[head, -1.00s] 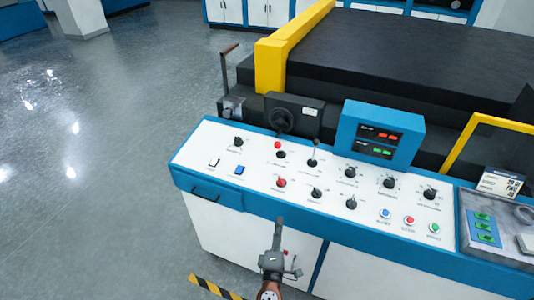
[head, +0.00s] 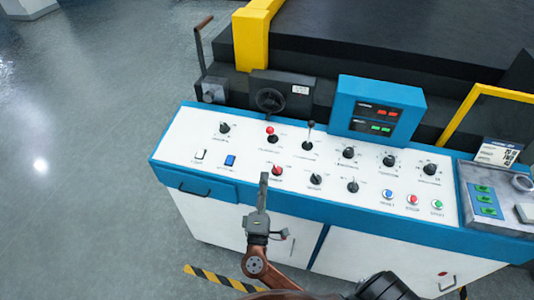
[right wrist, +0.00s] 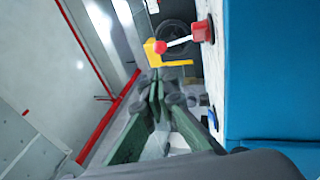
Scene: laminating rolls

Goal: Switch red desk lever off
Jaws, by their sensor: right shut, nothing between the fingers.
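In the right wrist view a red lever (right wrist: 178,42) with a pale stem and red tip sticks out from the panel, beyond and right of the fingers. My right gripper (head: 264,178) is shut and empty, its tip just left of the front-row red lever; no contact shows. It also shows in the wrist view (right wrist: 157,82). My left gripper is out of view.
Black knobs (head: 315,180) and colored push buttons (head: 412,199) lie to the right on the desk. A blue display box (head: 378,108) stands at the back. A yellow guard (head: 252,40) and black machine rise behind. Open floor (head: 80,200) lies left.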

